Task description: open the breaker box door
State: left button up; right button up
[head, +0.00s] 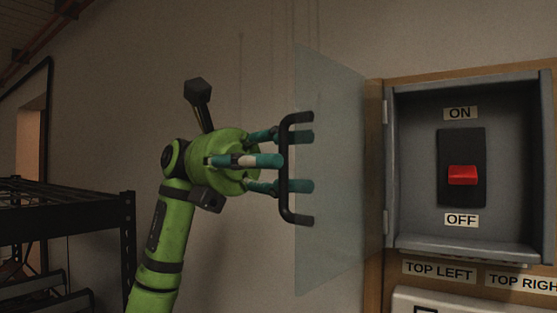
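The breaker box (393,164) is on the wall at the right. Its see-through door (335,225) stands swung wide open to the left, with hinges on the box's left edge. The black handle (288,205) is on the door's outer left part. My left gripper (284,161), green with teal fingertips, is at the handle. Two fingers pass behind the bar and one lies on the near side. Whether they press on the bar cannot be told. Inside the box is a red switch (462,175) between ON and OFF labels. My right gripper is not in view.
A dark metal rack (70,211) stands at the left. Labels TOP LEFT (439,272) and TOP RIGHT (522,283), the latter cut off, are below the box. A pale panel (470,304) shows at the bottom right. The wall between rack and door is bare.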

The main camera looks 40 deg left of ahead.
pick_arm(q)
jog(key=w+a, duration=0.1)
jog(key=a, duration=1.1)
jog(key=shift+w, duration=0.4)
jog(key=shift+d, duration=0.1)
